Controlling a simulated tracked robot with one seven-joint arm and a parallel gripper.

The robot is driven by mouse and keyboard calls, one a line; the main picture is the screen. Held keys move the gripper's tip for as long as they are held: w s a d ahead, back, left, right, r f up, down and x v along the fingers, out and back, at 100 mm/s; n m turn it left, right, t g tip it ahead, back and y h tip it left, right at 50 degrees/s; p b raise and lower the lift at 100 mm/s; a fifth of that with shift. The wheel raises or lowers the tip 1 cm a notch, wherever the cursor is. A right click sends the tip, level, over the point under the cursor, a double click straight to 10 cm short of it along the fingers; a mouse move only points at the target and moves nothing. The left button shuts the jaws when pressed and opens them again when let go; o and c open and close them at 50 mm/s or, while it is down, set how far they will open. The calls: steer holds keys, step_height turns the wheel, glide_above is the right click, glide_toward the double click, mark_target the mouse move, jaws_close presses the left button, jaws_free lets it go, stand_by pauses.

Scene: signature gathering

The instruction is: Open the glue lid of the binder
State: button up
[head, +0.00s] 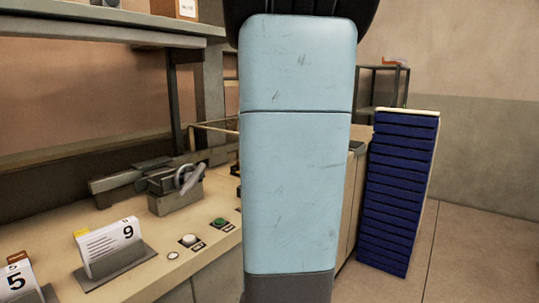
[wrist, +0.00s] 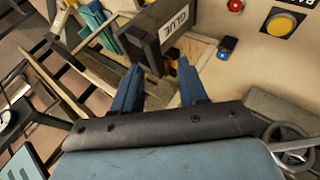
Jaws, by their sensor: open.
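A dark box marked GLUE (wrist: 152,40) shows at the top middle of the wrist view, on the cream binder (wrist: 262,75). I take it for the glue lid; I cannot tell whether it is open. My gripper (wrist: 159,69) has its two blue fingers apart just below the box. One fingertip overlaps the box's lower edge in the picture, and I cannot tell whether they touch. Nothing is held. In the head view, the cream binder bench (head: 215,253) shows at the lower left. My arm blocks the middle there and hides my gripper and the glue box.
In the wrist view, a yellow button (wrist: 280,25) and a red button (wrist: 235,5) are at the upper right. In the head view, a grey clamp device (head: 175,190) and numbered paper stacks (head: 108,248) stand on the bench. A tall blue stack (head: 398,190) stands at right.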

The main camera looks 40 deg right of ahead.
steer(key=v, duration=0.9)
steer(key=shift+w, duration=0.1)
steer(key=s+a+f+m+y, duration=0.1)
steer(key=s+a+f+y, duration=0.1)
steer(key=a, duration=0.8)
steer(key=s+a+f+m+y, duration=0.1)
steer(key=s+a+y, duration=0.1)
steer(key=a, duration=0.7)
steer(key=s+a+f+y, duration=0.1)
steer(key=s+a+f, duration=0.2)
steer(key=a, duration=0.4)
steer(key=s+a+f+m+y, duration=0.1)
steer(key=s+a+f, duration=0.2)
steer(key=s+a, duration=0.3)
steer(key=shift+s+a+y, duration=0.2)
steer(key=shift+a+y, duration=0.2)
